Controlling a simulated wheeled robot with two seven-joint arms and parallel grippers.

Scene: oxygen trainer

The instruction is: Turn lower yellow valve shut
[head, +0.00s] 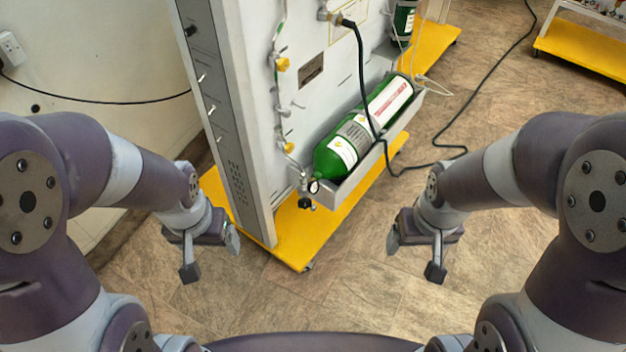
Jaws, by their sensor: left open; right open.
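The lower yellow valve (288,147) sits on a thin pipe on the light grey trainer panel, above and left of the green cylinder's near end. A second yellow valve (282,64) is higher on the same pipe. I cannot tell how either valve is turned. My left gripper (212,259) is open and empty, low and left of the panel's near edge, apart from the valve. My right gripper (412,258) is open and empty over the floor, right of the yellow base and apart from the panel.
A green cylinder (345,151) lies in a grey tray (345,190) beside the panel, with a gauge (314,187) at its near end. The yellow base (301,245) juts out below. A black cable (437,162) runs across the floor. A second yellow base (585,50) stands far right.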

